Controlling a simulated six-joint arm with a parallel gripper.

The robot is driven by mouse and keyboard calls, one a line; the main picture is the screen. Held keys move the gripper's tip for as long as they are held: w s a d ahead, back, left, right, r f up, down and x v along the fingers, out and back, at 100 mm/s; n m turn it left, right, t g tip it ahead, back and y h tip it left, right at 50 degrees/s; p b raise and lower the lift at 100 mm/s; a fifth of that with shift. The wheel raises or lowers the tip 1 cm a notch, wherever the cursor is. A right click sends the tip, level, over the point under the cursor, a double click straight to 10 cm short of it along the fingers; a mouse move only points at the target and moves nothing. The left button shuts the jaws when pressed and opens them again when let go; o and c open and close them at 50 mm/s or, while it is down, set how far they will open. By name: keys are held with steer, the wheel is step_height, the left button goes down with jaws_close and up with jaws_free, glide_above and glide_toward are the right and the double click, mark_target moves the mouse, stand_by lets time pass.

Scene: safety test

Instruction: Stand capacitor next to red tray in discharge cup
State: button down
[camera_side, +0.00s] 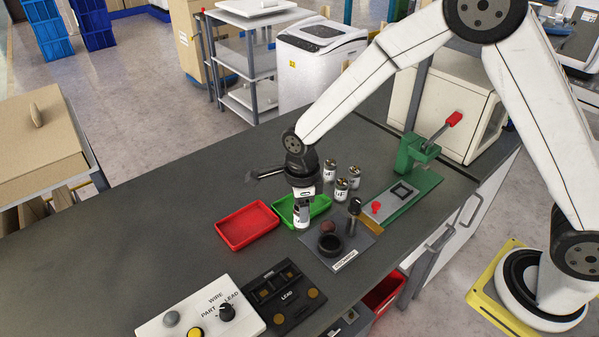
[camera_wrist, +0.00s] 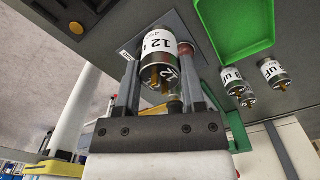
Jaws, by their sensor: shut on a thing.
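My gripper (camera_side: 303,203) is shut on a white-and-metal capacitor (camera_side: 302,216), holding it roughly upright over the front edge of the green tray. In the wrist view, the capacitor (camera_wrist: 157,44) sits between both fingers (camera_wrist: 158,62), its terminals toward the wrist. The red tray (camera_side: 238,232) lies to the left of the gripper. The black discharge cup (camera_side: 331,244) stands on a grey labelled plate (camera_side: 357,252), to the right and nearer the camera.
The green tray (camera_side: 325,205) is partly hidden by my gripper. Several capacitors (camera_side: 341,190) stand behind it. A dark post (camera_side: 354,212) rises beside the cup, near the green lever press (camera_side: 412,165). A black LEAD block (camera_side: 286,296) and a white control panel (camera_side: 200,310) lie in front. The bench left is clear.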

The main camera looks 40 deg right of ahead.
glide_above(330, 247)
steer(key=shift+r, duration=0.3)
steer(key=shift+f, duration=0.2)
steer(key=shift+f, duration=2.55)
steer(key=shift+f, duration=0.9)
stand_by(1.0)
jaws_free()
steer(key=shift+r, duration=0.1)
stand_by(0.3)
step_height(330, 247, up, 7)
stand_by(1.3)
